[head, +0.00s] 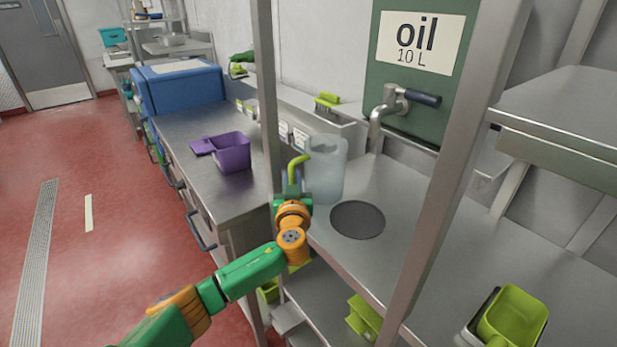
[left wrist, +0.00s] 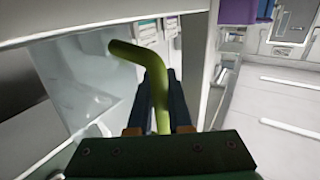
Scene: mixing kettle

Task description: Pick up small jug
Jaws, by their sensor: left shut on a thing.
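The small jug (head: 326,168) is translucent with a lime-green handle (head: 299,163). It is upright at the left end of the steel counter under the oil tap, left of a dark round disc (head: 357,220). My left gripper (head: 292,190) is shut on the handle, on the jug's left side. In the left wrist view the handle (left wrist: 152,62) runs down between the fingers of the gripper (left wrist: 160,95), and the clear jug body (left wrist: 85,85) is to its left. I cannot tell whether the jug's base touches the counter. My right gripper is not in view.
A metal post (head: 268,100) stands close to my left gripper. The oil tap (head: 390,105) hangs behind the disc. A purple container (head: 234,153) sits on the left counter, and a lime-green container (head: 513,318) is at the lower right. The counter around the disc is clear.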

